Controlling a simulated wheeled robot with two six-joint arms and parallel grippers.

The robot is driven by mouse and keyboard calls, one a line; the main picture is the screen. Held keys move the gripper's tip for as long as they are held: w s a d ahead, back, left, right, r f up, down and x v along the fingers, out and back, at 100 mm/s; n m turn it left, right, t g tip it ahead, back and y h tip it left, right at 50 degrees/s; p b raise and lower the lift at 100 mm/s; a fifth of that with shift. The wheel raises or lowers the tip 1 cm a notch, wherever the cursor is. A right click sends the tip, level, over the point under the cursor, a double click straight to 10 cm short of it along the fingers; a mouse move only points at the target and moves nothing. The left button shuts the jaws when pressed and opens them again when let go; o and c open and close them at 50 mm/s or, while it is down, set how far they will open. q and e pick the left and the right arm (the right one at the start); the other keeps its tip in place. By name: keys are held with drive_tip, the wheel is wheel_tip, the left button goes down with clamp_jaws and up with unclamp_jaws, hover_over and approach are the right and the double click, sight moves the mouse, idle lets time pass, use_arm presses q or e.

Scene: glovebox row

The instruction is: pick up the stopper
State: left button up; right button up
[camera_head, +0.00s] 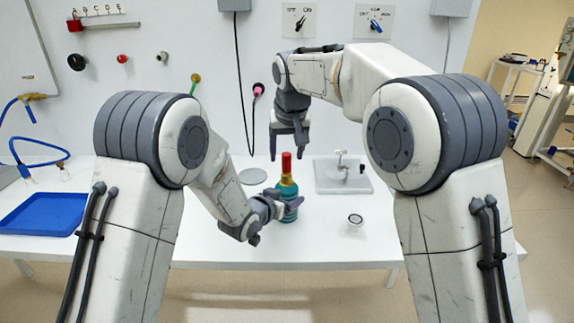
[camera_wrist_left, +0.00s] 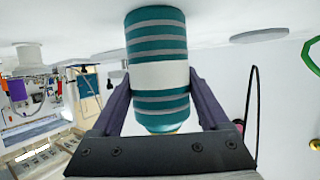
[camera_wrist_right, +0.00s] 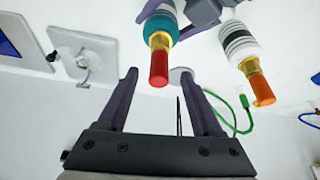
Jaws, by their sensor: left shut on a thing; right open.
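A bottle (camera_head: 289,213) with teal and grey stripes stands on the white table in the head view. It has a gold neck and a red stopper (camera_head: 286,162) on top. My left gripper (camera_head: 282,204) is shut around the bottle's body, with a finger on each side in the left wrist view (camera_wrist_left: 160,85). My right gripper (camera_head: 288,152) points down and is open and empty near the stopper. In the right wrist view the stopper (camera_wrist_right: 159,69) lines up between the open fingertips, with no contact visible.
The right wrist view shows a second, black-and-white striped bottle (camera_wrist_right: 240,44) with an orange stopper (camera_wrist_right: 262,88); I do not see it in the head view. A white stand (camera_head: 343,184) and a small jar (camera_head: 355,222) are to the right. A blue tray (camera_head: 42,212) lies at left.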

sight(286, 165)
drive_tip(key=x, duration=0.5)
drive_tip(key=shift+w+f, duration=0.2)
drive_tip(key=shift+f, duration=0.1)
clamp_jaws()
